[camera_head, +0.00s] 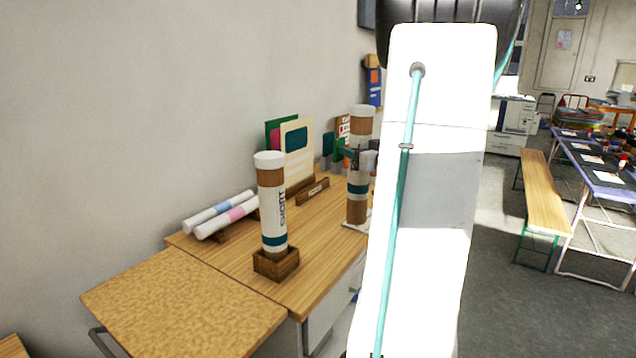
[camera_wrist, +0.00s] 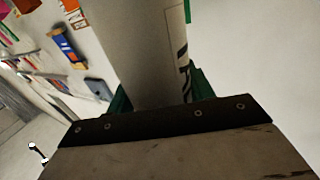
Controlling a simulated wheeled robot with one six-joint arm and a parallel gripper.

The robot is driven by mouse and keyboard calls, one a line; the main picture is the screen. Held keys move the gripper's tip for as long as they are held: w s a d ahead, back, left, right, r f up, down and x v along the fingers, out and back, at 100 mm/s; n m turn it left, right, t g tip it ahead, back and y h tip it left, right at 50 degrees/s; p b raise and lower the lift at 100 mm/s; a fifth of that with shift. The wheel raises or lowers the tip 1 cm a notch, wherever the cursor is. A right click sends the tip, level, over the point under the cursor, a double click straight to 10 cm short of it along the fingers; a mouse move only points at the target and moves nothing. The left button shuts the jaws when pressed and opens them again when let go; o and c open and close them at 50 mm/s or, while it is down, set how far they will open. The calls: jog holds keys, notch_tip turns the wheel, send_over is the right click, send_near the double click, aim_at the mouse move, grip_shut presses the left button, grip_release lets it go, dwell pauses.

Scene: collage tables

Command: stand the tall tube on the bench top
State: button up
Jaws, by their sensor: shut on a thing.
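The tall tube (camera_head: 357,209) is brown and white with a teal band and a pale cap. It is upright over the far right part of the wooden bench top (camera_head: 318,262). My gripper (camera_head: 361,160) is shut on its upper half, and my arm hides part of it. The tube's lower end is at a thin white plate (camera_head: 352,225); I cannot tell whether it touches. In the wrist view the white tube (camera_wrist: 155,50) with dark lettering stands between the green fingers (camera_wrist: 158,95).
A similar tube marked SHORT (camera_head: 271,205) stands in a wooden block holder (camera_head: 277,264) nearer me. Rolled papers (camera_head: 222,213) lie by the wall. Folders (camera_head: 297,150) stand at the back. A speckled board top (camera_head: 185,303) adjoins in front. The bench's middle is clear.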

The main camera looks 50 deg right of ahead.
jog(key=w+a+f, duration=0.5)
jog(key=w+a, duration=0.3)
jog(key=w, duration=0.4)
jog(key=shift+w+a, duration=0.35)
jog(key=shift+a, duration=0.05)
jog(key=shift+f, duration=0.1)
jog(key=o, duration=1.3)
jog(key=shift+o, duration=0.2)
jog(key=v, duration=1.2)
